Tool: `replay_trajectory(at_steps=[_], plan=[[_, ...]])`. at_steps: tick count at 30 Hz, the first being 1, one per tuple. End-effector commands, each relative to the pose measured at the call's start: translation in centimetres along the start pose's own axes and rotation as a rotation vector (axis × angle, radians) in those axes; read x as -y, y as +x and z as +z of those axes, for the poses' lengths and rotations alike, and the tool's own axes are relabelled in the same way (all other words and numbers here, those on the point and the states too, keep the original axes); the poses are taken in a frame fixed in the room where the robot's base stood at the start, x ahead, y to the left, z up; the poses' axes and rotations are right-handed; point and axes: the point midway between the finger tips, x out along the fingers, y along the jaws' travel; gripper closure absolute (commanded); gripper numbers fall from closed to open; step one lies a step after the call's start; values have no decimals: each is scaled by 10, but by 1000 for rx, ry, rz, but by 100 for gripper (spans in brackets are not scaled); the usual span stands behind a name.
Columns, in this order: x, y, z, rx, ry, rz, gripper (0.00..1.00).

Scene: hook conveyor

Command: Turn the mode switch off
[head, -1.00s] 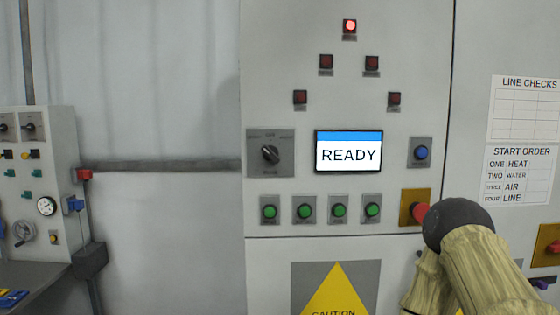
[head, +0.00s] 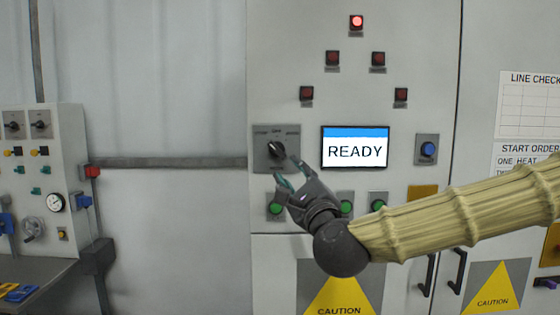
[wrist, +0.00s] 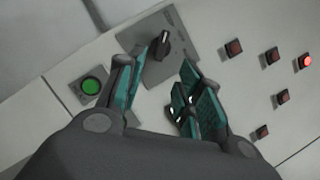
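The mode switch is a black rotary knob (head: 276,150) on a grey plate (head: 262,135) in the panel, left of the READY screen. The plate's small lettering is too blurred to read fully. My gripper (head: 288,174) is just below and right of the knob, its fingers pointing up toward it. In the wrist view the knob (wrist: 162,44) shows beyond and between the two teal-padded fingertips (wrist: 170,72), which are spread apart with nothing between them. The knob appears clear of the fingers.
A row of green buttons (head: 275,208) lies below the switch, partly hidden by my gripper. The READY screen (head: 355,150) and a blue button (head: 427,149) are to the right. A red lamp (head: 356,22) is lit at the top. A side panel (head: 40,180) stands at far left.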

Motion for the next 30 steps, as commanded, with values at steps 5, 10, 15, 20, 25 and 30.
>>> replay_trajectory(at_steps=[5, 10, 15, 20, 25, 30], plan=[[5, 13, 5, 4, 7, -6, 64], [6, 39, 5, 2, 6, -6, 64], [6, 67, 5, 3, 4, -5, 64], [5, 89, 4, 2, 5, -5, 64], [4, 103, 4, 3, 5, -4, 64], [4, 108, 3, 3, 5, -5, 64]])
